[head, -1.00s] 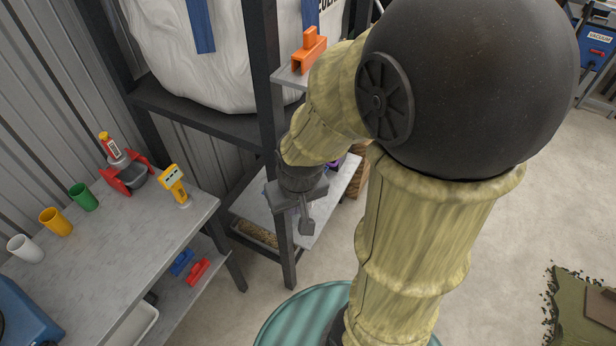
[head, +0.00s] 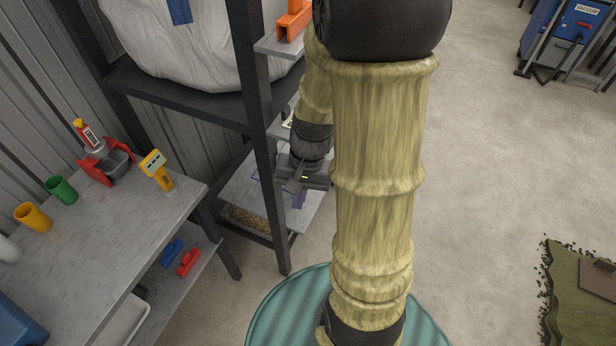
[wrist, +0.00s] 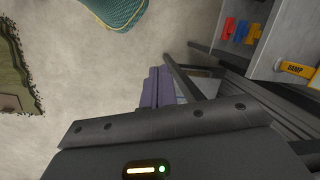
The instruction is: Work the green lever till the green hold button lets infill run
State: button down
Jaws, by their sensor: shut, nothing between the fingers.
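I see no green lever and no green hold button in either view. A large white bulk bag (head: 190,50) sits in a dark steel frame (head: 262,140), its lower front in sight. My gripper (head: 301,182) is beside the frame's near post, above a low grey shelf, partly behind my arm in the head view. Its jaws are shut and hold nothing. Something purple (head: 298,198) shows just below it, and purple shapes also show past the gripper's body in the wrist view (wrist: 158,88); I cannot tell how far off they are.
An orange bracket (head: 289,27) sits on a small ledge. The bench (head: 90,240) at left holds cups, a red-handled scoop and a yellow meter (head: 158,171). A teal drum (head: 275,315) stands below, turf (head: 580,295) at right. Floor between is clear.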

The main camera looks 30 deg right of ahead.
notch_tip(320, 180, down, 9)
jog(key=w+d+m+y+b, duration=0.2)
jog(key=d+m+y+b, duration=0.1)
jog(key=m+y+b, duration=0.3)
jog(key=w+d+f+m+t+y+b, duration=0.1)
jog(key=w+d+f+m+t+b, duration=0.2)
jog(key=d+f+m+t, duration=0.2)
jog(key=w+d+f+m+t+y+b, duration=0.1)
jog(key=w+d+f+m+t+b, duration=0.2)
jog(key=d+m+t, duration=0.7)
jog(key=d+f+m+b, duration=0.1)
jog(key=d+f, duration=0.1)
jog(key=d, duration=0.1)
jog(key=shift+y, duration=0.3)
jog(key=shift+w, duration=0.15)
jog(key=p+x, duration=0.2)
jog(key=x, duration=1.2)
